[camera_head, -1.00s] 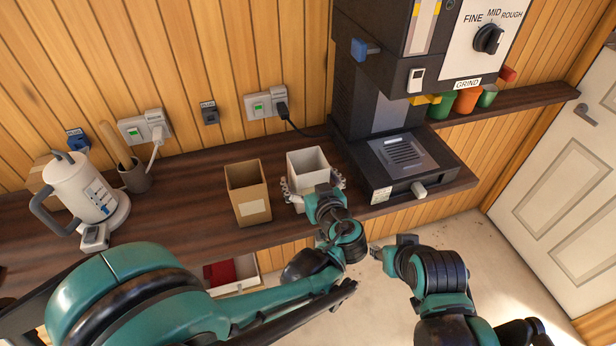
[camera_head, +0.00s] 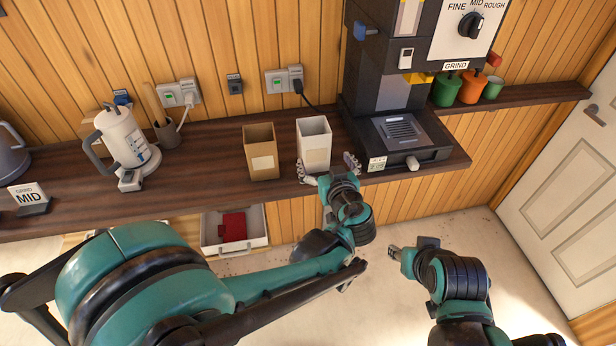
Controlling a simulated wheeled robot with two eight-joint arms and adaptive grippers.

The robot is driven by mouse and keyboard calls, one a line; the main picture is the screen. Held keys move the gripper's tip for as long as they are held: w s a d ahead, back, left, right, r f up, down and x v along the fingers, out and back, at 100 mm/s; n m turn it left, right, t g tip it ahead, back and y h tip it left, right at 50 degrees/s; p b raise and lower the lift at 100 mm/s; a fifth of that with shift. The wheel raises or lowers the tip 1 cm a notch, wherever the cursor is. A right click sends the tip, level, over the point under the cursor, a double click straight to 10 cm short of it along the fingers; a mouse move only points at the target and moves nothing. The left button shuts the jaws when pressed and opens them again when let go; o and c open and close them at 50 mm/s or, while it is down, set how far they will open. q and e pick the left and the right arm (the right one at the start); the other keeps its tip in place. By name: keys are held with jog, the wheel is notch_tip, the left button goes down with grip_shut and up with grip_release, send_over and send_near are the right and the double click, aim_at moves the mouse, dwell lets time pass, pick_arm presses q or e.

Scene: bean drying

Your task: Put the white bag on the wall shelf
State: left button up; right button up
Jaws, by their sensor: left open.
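The white bag (camera_head: 314,146) stands upright and open-topped on the dark wooden counter, just right of a brown bag (camera_head: 262,153). My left gripper (camera_head: 330,170) is open at the bag's front, its fingers spread to either side of the bag's lower part; I cannot tell whether they touch it. My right gripper (camera_head: 396,252) hangs low over the floor, away from the counter; its jaw state is unclear. The wall shelf (camera_head: 530,96) is at the right, holding a green cup (camera_head: 447,90), an orange cup (camera_head: 474,88) and another green cup (camera_head: 492,88).
The black grinder machine (camera_head: 400,130) stands right of the white bag, between it and the shelf. A white kettle (camera_head: 122,138) and a "MID" sign (camera_head: 30,196) are on the left. An open drawer (camera_head: 235,246) juts out below the counter. The shelf's right end is bare.

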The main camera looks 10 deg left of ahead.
pick_arm(q)
jog(key=s+a+f+m+g+h, duration=0.1)
jog(key=s+a+g, duration=0.1)
jog(key=s+a, duration=0.35)
jog(key=s+a+f+g, duration=0.1)
jog(key=s+a+g, duration=0.2)
jog(key=a, duration=0.5)
jog(key=s+a+f+m+h, duration=0.1)
jog(key=s, duration=0.5)
jog(key=s+a+f+m+g+h, duration=0.1)
jog(key=s+h, duration=0.1)
jog(key=s, duration=0.4)
jog(key=shift+s+a+f+m+g+h, duration=0.2)
jog(key=shift+f+m+g+h, duration=0.1)
pick_arm(e)
jog(key=shift+w+a, duration=0.1)
jog(key=shift+w, duration=0.1)
pick_arm(q)
jog(key=shift+f, duration=0.1)
pick_arm(e)
jog(key=shift+f, duration=0.15)
pick_arm(q)
notch_tip(320, 180, down, 9)
jog(key=b, duration=0.9)
jog(key=shift+f+b, duration=0.2)
jog(key=shift+b, duration=0.1)
pick_arm(e)
notch_tip(320, 180, down, 9)
jog(key=shift+f, duration=0.2)
